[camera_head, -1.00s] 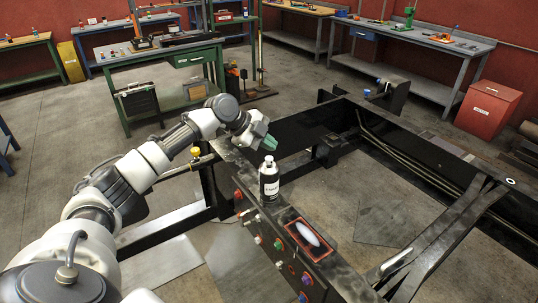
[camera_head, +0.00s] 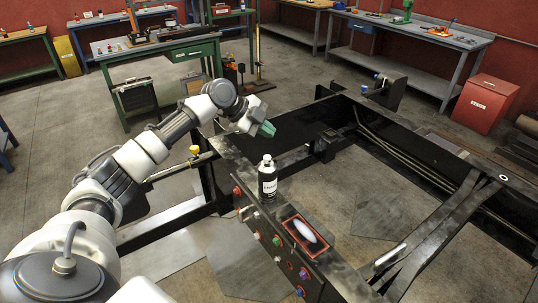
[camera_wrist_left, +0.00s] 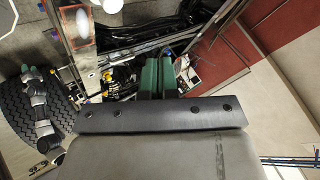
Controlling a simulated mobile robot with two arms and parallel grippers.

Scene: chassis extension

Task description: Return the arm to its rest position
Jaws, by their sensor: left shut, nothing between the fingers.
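My left arm reaches in from the lower left in the head view. My left gripper (camera_head: 266,128) hangs over the black chassis frame (camera_head: 330,268), above and behind a dark bottle with a white cap (camera_head: 268,180). Its green fingers are together and hold nothing; they also show side by side in the left wrist view (camera_wrist_left: 157,76). The bottle stands upright on the frame rail, apart from the fingers. My right gripper is not seen in the head view.
A red-framed panel with a white oval (camera_head: 305,234) lies on the rail near the bottle. A red bin (camera_head: 486,105) stands at the right. Workbenches (camera_head: 410,35) line the back. A green bench (camera_head: 195,50) stands behind the arm. Open floor lies at left.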

